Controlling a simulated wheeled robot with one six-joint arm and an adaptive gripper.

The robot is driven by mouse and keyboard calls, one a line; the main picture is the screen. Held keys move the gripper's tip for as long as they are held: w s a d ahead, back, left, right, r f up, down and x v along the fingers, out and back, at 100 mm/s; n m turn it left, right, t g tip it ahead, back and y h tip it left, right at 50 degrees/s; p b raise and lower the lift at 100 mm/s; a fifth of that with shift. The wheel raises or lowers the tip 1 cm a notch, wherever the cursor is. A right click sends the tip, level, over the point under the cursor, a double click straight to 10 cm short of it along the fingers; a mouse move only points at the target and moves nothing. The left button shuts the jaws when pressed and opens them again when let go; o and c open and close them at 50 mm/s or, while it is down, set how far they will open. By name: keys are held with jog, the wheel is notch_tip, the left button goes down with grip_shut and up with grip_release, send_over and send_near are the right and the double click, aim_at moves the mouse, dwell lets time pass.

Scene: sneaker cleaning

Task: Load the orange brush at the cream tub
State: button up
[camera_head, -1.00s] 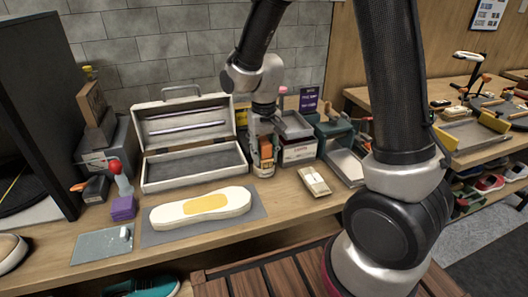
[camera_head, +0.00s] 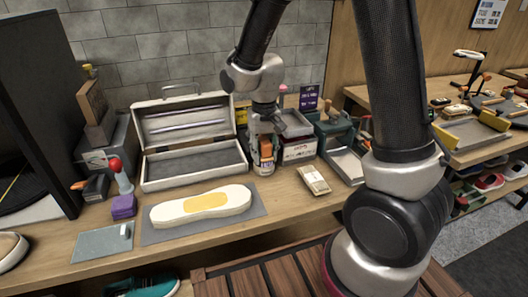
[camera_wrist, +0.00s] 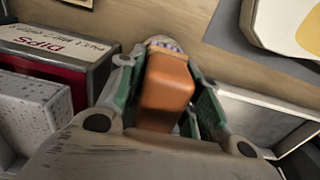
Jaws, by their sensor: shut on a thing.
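My gripper (camera_head: 263,160) is shut on the orange brush (camera_head: 266,155), at the back of the bench just right of the open case. In the wrist view the brush's orange block (camera_wrist: 167,88) sits between both fingers. The cream tub (camera_head: 264,170) is a small pale container with a label, directly below the brush. Its rim shows just past the brush's end in the wrist view (camera_wrist: 163,43). The brush's bristles are hidden, and I cannot tell whether they touch the cream.
The open case (camera_head: 195,183) stands left of my gripper. A white sole with a yellow patch (camera_head: 205,203) lies on a grey mat in front. A dark box (camera_head: 300,152) is close on the right.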

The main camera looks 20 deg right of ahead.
aim_at(264, 140)
jog(key=shift+r, duration=3.5)
